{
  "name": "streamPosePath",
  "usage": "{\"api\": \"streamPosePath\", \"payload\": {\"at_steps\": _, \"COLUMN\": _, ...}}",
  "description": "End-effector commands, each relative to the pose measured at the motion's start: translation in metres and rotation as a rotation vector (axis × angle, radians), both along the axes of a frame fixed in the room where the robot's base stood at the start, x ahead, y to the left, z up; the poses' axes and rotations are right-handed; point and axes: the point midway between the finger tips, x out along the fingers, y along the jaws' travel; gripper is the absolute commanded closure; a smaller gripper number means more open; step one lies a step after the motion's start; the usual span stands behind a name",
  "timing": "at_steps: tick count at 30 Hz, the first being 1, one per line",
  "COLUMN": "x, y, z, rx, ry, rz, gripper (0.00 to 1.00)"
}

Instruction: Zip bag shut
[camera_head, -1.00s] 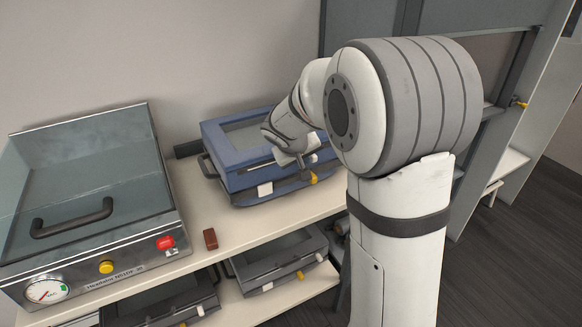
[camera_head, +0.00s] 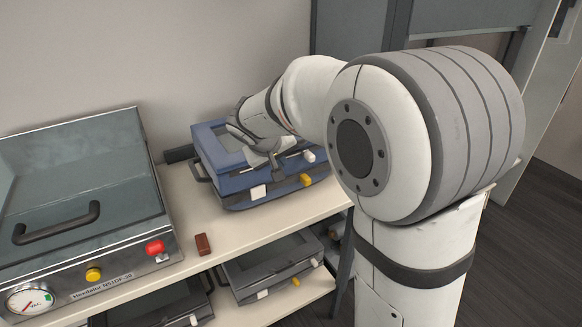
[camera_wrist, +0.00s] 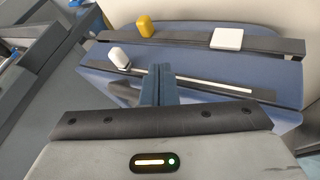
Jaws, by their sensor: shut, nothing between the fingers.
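The bag is a blue flat-topped case (camera_head: 212,150) on the upper shelf. A dark zip rail (camera_wrist: 215,84) with a pale strip crosses it, and a white slider (camera_wrist: 120,57) sits near the rail's left end in the wrist view. The slider shows at the right end in the head view (camera_head: 309,156). My gripper (camera_wrist: 158,84) is shut and empty, with its fingers at the rail beside the slider and a gap between them. It also shows over the bag in the head view (camera_head: 275,160). Whether the fingertips touch the rail is hidden.
A second dark strip bears a yellow knob (camera_wrist: 145,26) and a white tag (camera_wrist: 227,39). A glass-lidded machine (camera_head: 85,215) stands left, with a small brown block (camera_head: 203,244) nearby on the shelf (camera_head: 225,232). More dark cases (camera_head: 270,268) lie on the lower shelf.

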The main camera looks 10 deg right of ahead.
Motion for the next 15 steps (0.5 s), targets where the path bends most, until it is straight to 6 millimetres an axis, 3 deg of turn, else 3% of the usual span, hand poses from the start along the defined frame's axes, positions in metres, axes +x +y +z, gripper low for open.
{"api": "streamPosePath", "payload": {"at_steps": 3, "x": -0.013, "y": 0.01, "z": 0.023, "rx": 0.001, "ry": -0.003, "rz": 0.002, "gripper": 1.0}}
{"api": "streamPosePath", "payload": {"at_steps": 9, "x": -0.028, "y": 0.019, "z": 0.045, "rx": 0.0, "ry": 0.0, "rz": -0.001, "gripper": 1.0}}
{"api": "streamPosePath", "payload": {"at_steps": 15, "x": -0.031, "y": 0.012, "z": 0.043, "rx": 0.021, "ry": -0.014, "rz": 0.003, "gripper": 0.86}}
